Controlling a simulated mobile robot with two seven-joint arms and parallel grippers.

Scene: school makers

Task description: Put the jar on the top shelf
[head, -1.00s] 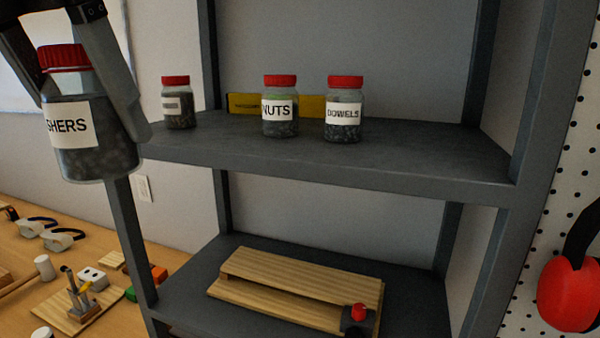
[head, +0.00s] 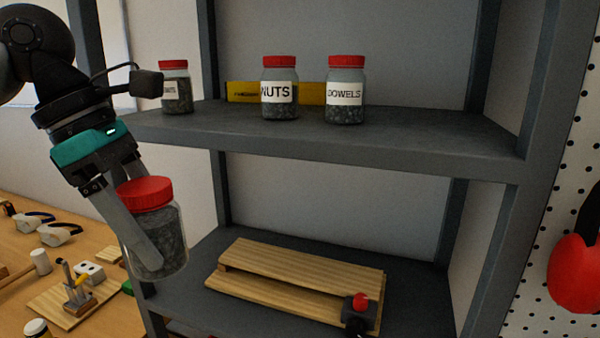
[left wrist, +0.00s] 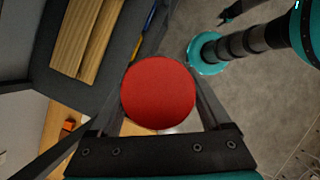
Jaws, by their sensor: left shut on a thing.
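My left gripper (head: 140,215) is shut on a clear jar with a red lid (head: 158,240), filled with dark pieces. It holds the jar slightly tilted, in front of the shelf unit's left side and below the top shelf visible here (head: 330,140). In the left wrist view the jar's red lid (left wrist: 158,92) sits between the fingers. No label shows on the jar now. My right gripper is not in view.
On that shelf stand a NUTS jar (head: 280,108), a DOWELS jar (head: 345,110), a partly hidden jar (head: 176,92) and a yellow box (head: 240,92). The lower shelf holds wooden boards (head: 300,268). The shelf's right part is clear. Red earmuffs (head: 575,275) hang at right.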

